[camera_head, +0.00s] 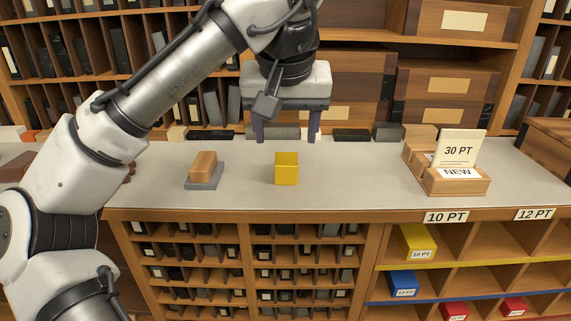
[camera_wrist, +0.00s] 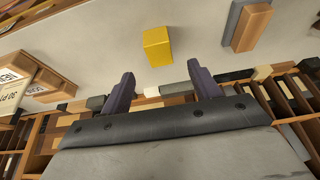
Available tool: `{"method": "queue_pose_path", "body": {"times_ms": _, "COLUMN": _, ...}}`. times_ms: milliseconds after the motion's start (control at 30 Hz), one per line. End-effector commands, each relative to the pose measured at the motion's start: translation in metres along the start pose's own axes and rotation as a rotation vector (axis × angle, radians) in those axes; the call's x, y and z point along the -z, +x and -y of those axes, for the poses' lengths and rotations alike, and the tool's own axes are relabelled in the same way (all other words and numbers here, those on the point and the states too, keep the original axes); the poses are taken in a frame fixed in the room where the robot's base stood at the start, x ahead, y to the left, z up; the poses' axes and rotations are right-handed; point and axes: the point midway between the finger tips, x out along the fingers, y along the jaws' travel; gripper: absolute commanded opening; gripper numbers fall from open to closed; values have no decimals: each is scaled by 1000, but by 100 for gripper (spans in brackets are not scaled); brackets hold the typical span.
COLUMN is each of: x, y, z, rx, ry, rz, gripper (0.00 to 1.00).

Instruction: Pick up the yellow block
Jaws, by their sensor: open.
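The yellow block (camera_head: 286,169) stands on the grey counter top (camera_head: 340,180), near its front edge at the middle. It also shows in the wrist view (camera_wrist: 157,46), beyond the fingertips. My gripper (camera_head: 286,138) is open and empty, its two dark fingers spread apart. In the head view it hangs above the counter, higher than the block and seemingly a little behind it. In the wrist view the fingers (camera_wrist: 163,82) point toward the block's area, with the block apart from both of them.
A wooden block on a grey base (camera_head: 203,171) stands left of the yellow block. A wooden holder with a "30 PT" card (camera_head: 457,180) stands on the right. Several small blocks line the counter's back, before shelves of boxes (camera_head: 445,85). Labelled cubbies (camera_head: 470,250) lie below the counter.

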Motion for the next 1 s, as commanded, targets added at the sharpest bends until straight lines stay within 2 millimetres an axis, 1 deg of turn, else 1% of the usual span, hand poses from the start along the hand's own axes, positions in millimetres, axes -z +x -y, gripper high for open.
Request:
{"method": "queue_pose_path", "body": {"times_ms": 33, "x": 0, "y": 8, "z": 0, "rx": -3, "ry": 1, "rz": 3, "gripper": 62}}
{"method": "queue_pose_path", "body": {"times_ms": 100, "x": 0, "y": 16, "z": 0, "rx": -2, "ry": 0, "rz": 2, "gripper": 62}}
{"method": "queue_pose_path", "body": {"times_ms": 367, "x": 1, "y": 33, "z": 0, "rx": -1, "ry": 0, "rz": 0, "gripper": 62}}
{"method": "queue_pose_path", "body": {"times_ms": 633, "x": 0, "y": 71, "z": 0, "rx": 0, "ry": -2, "rz": 1, "gripper": 62}}
{"method": "queue_pose_path", "body": {"times_ms": 733, "x": 0, "y": 77, "z": -1, "rx": 0, "ry": -2, "rz": -1, "gripper": 62}}
{"method": "queue_pose_path", "body": {"times_ms": 933, "x": -1, "y": 78, "z": -1, "rx": 0, "ry": -2, "rz": -1, "gripper": 62}}
{"method": "queue_pose_path", "body": {"times_ms": 967, "x": -1, "y": 78, "z": -1, "rx": 0, "ry": -2, "rz": -1, "gripper": 59}}
{"method": "queue_pose_path", "body": {"times_ms": 1000, "x": -1, "y": 78, "z": -1, "rx": 0, "ry": -2, "rz": -1, "gripper": 54}}
